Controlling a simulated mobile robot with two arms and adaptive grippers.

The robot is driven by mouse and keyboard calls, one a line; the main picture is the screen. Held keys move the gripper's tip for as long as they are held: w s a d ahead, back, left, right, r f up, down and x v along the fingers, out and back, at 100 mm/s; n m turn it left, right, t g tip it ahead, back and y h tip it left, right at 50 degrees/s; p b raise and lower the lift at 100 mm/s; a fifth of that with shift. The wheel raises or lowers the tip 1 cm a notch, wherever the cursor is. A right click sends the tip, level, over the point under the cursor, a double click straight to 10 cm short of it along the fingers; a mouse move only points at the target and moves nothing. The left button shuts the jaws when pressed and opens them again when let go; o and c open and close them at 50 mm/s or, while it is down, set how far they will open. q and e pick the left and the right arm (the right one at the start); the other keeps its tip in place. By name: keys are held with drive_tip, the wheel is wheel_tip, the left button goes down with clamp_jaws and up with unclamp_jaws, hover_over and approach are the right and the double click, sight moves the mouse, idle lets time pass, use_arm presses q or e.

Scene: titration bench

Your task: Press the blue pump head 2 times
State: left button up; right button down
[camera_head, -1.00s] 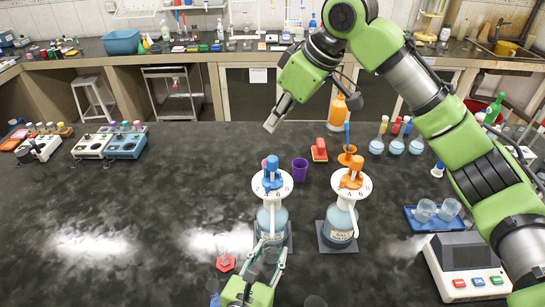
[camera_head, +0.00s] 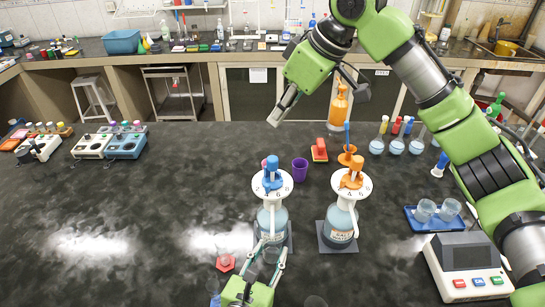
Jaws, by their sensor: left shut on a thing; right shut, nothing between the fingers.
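The blue pump head (camera_head: 273,173) sits on top of the left dispenser bottle (camera_head: 272,220), over a round white collar with numbers. My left gripper (camera_head: 267,256) is low in front of this bottle. My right gripper (camera_head: 282,110) is shut and empty. It appears above the blue pump head in the picture and is apart from it.
An orange pump head (camera_head: 351,175) tops a second bottle (camera_head: 341,222) to the right. A purple cup (camera_head: 300,169) stands behind the two bottles. A red hexagonal piece (camera_head: 225,263) lies left of my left gripper. The table's left middle is clear.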

sight(270, 276)
drive_tip(key=v, duration=1)
use_arm(q)
drive_tip(key=shift+f, duration=0.15)
use_arm(e)
drive_tip(key=shift+f, duration=0.1)
